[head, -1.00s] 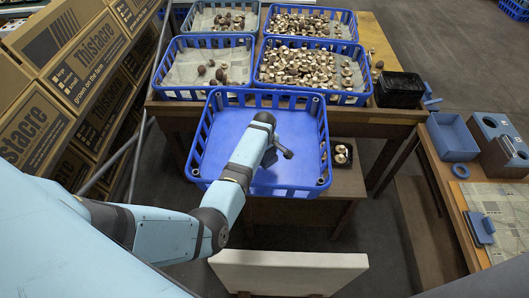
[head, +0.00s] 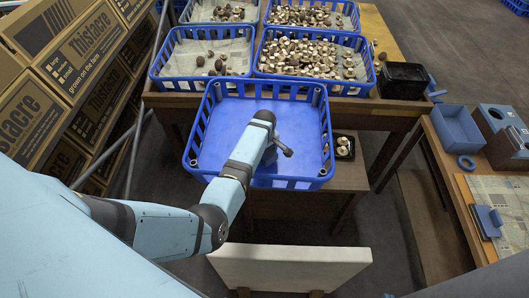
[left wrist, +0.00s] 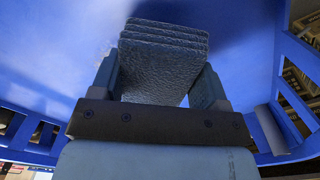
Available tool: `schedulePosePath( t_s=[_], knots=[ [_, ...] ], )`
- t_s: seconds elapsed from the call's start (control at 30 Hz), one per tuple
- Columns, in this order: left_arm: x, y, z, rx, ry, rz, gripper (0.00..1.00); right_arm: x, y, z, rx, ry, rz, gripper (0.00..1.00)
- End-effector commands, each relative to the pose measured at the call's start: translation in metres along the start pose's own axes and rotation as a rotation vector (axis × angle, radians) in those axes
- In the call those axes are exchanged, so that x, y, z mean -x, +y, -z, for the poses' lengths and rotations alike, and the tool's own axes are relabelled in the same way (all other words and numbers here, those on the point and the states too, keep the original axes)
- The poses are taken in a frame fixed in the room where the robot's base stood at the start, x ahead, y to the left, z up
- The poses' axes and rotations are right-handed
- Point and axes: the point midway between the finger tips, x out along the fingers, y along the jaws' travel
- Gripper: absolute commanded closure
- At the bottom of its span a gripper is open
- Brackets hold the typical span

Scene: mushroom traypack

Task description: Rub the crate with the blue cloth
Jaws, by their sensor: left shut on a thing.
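The blue crate (head: 215,130) stands empty on a low wooden stand in front of the table in the head view. Its smooth blue floor and slotted walls also show in the left wrist view (left wrist: 50,70). My left gripper (head: 282,150) reaches down inside the crate. In the left wrist view my left gripper (left wrist: 158,85) is shut on the folded dark blue cloth (left wrist: 163,55), which sticks out beyond the fingers towards the crate's surface. I cannot tell whether the cloth touches it. The cloth is mostly hidden in the head view. My right gripper is not in view.
Blue crates of mushrooms (head: 257,68) fill the table behind. A black tray (head: 403,80) sits at its right end. A small box of mushrooms (head: 344,148) is right of the crate. Cartons (head: 75,75) are stacked left. A white panel (head: 290,267) stands in front.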

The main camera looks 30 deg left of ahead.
Motion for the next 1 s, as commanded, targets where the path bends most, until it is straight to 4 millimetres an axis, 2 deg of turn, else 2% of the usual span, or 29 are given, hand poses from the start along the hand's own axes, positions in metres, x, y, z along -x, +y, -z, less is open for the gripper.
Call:
schedulePosePath(
  t_s=[1.0],
  knots=[
    [-0.018,0.0,0.0,0.0,0.0,0.0,0.5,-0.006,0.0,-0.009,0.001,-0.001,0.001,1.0]
  ],
)
